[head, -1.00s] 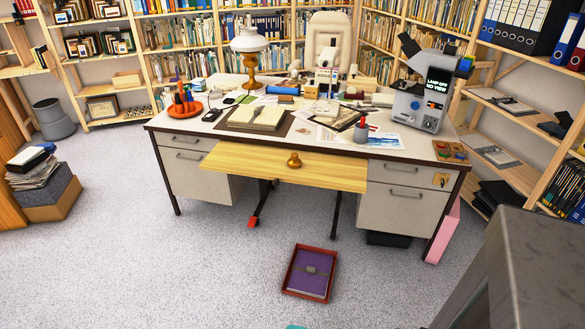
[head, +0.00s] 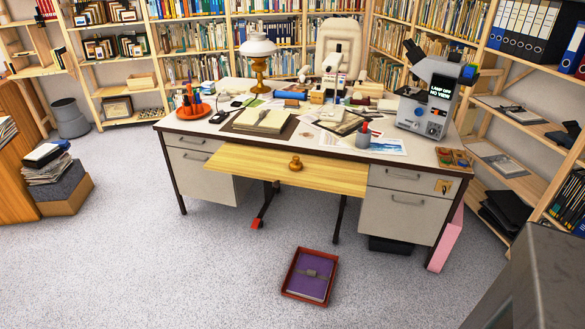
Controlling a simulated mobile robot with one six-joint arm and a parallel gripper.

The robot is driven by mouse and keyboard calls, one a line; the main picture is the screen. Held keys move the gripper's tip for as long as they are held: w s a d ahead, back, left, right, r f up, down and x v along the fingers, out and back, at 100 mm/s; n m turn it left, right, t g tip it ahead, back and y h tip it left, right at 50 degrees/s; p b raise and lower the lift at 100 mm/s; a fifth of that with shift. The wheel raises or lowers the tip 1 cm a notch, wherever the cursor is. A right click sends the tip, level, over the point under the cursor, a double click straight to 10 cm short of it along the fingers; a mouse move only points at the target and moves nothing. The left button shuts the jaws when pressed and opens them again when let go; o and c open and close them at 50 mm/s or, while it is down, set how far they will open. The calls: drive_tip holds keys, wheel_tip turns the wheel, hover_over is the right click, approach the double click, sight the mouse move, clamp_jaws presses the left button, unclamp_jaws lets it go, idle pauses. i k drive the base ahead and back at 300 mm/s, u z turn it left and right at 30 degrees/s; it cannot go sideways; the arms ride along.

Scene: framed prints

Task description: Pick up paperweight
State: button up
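I cannot tell for certain which thing is the paperweight. A small golden-brown knob-shaped object (head: 295,163) stands upright on the pull-out wooden board (head: 240,162) at the front of the desk, and it may be the paperweight or a fixed knob. The desk top (head: 226,100) behind it is crowded with small items, some too small to make out. My gripper is not in view.
A red tray (head: 288,280) holding a purple book (head: 308,277) lies on the floor before the desk. A microscope (head: 428,100) and a lamp (head: 258,60) stand on the desk. A grey block (head: 555,275) fills the lower right. The carpet left of the tray is clear.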

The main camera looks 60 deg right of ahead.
sight(296, 166)
drive_tip(key=z, duration=0.1)
drive_tip(key=i, duration=0.95)
drive_tip(key=u, duration=0.05)
